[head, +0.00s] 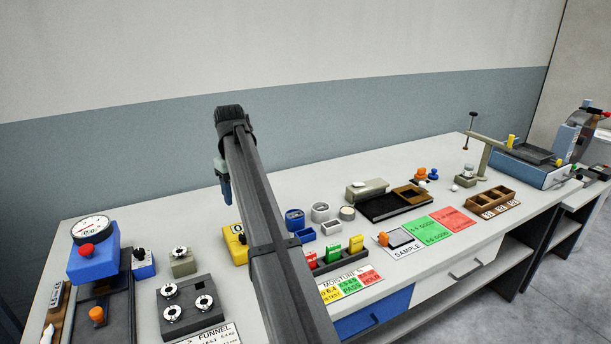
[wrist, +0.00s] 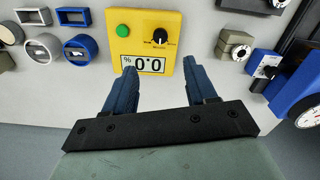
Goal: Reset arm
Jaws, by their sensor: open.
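My arm rises from the bottom of the head view across the middle of the bench, its elbow high against the wall. My gripper (head: 226,190) hangs below the arm's far end, above the bench and pointing down. In the wrist view my gripper (wrist: 160,68) has its two blue fingers well apart, with nothing between them. A yellow meter (wrist: 158,40) reading 0.0 lies beyond the fingertips, apart from them. The same yellow meter (head: 236,245) is partly hidden behind my arm in the head view.
The air above is clear.

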